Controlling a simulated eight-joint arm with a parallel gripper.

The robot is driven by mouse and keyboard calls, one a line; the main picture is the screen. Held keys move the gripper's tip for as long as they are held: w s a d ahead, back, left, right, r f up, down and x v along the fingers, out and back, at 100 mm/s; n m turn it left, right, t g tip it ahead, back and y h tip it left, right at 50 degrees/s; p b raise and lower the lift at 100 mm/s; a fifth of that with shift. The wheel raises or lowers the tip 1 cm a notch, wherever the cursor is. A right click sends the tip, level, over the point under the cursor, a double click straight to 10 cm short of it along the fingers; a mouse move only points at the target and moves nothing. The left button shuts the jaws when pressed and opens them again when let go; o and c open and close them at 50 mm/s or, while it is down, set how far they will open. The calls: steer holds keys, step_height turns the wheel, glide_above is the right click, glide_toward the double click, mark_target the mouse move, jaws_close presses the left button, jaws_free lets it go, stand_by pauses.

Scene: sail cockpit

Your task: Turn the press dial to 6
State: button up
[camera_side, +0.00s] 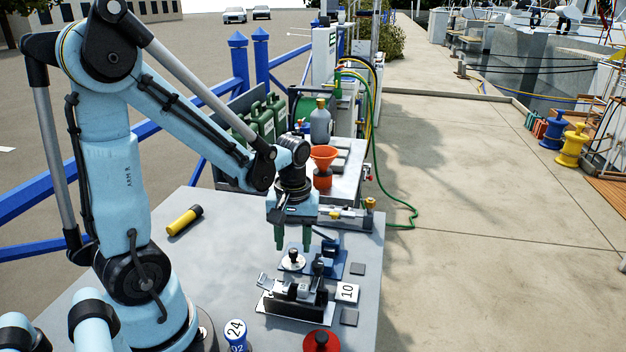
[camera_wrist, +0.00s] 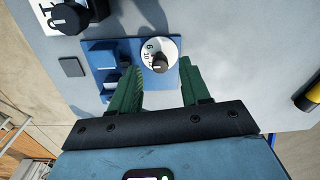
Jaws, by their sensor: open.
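The press dial (camera_side: 292,260) is a white disc with a dark knob, set on the blue press base (camera_side: 357,256). In the wrist view the dial (camera_wrist: 148,47) shows printed numbers, a 6 and a 10 among them, and its black knob (camera_wrist: 160,63) sits near the disc's lower edge. Which number is set cannot be told. My gripper (camera_side: 293,246) points down over the dial with its green fingers apart. In the wrist view my gripper (camera_wrist: 161,88) is open and empty, its fingertips short of the knob in the picture.
An orange funnel (camera_side: 323,156) is behind.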

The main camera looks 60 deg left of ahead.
steer(key=shift+f, duration=0.8)
steer(key=shift+c, duration=0.3)
jaws_close()
